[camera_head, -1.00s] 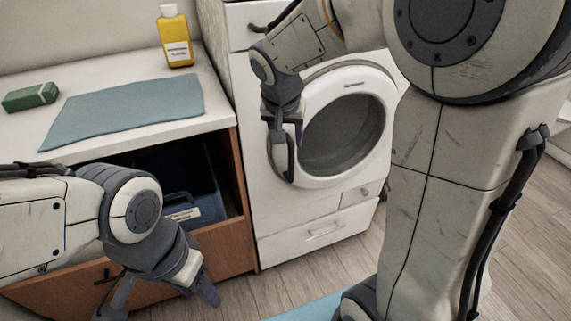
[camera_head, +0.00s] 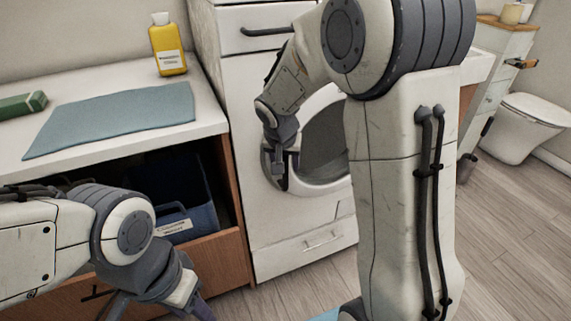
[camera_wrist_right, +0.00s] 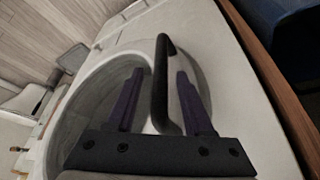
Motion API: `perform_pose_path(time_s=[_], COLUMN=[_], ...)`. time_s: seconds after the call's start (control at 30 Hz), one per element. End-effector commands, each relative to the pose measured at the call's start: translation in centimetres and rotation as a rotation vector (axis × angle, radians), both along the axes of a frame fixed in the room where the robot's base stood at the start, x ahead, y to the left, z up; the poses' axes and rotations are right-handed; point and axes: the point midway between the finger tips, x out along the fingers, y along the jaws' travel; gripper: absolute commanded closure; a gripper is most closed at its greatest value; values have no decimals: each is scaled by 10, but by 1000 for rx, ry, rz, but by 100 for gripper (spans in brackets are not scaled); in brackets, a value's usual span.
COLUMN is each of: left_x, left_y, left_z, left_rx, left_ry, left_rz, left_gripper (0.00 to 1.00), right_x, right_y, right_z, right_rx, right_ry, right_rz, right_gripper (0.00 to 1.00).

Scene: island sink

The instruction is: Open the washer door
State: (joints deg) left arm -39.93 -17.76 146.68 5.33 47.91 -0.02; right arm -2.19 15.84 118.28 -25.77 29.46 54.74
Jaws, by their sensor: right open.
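The white washer (camera_head: 265,235) stands right of the wooden cabinet. Its round door (camera_head: 325,140) looks closed, and my right arm hides its right part in the head view. The dark door handle (camera_wrist_right: 162,85) is an upright bar at the door's edge. My right gripper (camera_wrist_right: 157,75) is open, with one dark finger on each side of the handle; I cannot tell whether they touch it. In the head view the right gripper (camera_head: 280,165) is at the left edge of the door. My left gripper (camera_head: 195,308) is low at the bottom edge, partly cut off, its fingers unclear.
The counter (camera_head: 205,120) at left holds a yellow bottle (camera_head: 167,45), a blue-grey cloth (camera_head: 110,118) and a green box (camera_head: 22,104). A blue bin (camera_head: 185,215) sits in the cabinet's opening below. A toilet (camera_head: 525,125) stands at far right; the floor there is clear.

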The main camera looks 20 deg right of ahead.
Motion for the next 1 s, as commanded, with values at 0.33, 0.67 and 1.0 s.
perform_pose_path(time_s=[0.33, 0.67, 1.0], left_x=[0, 0, 0], left_y=[0, 0, 0], left_z=[0, 0, 0], left_rx=[0, 0, 0], left_ry=[0, 0, 0], left_rz=[0, 0, 0], left_gripper=[50, 50, 50], right_x=[0, 0, 0], right_y=[0, 0, 0], right_z=[1, 1, 1], right_rx=[0, 0, 1], right_ry=[0, 0, 0], right_rz=[0, 0, 0], right_gripper=[100, 100, 100])
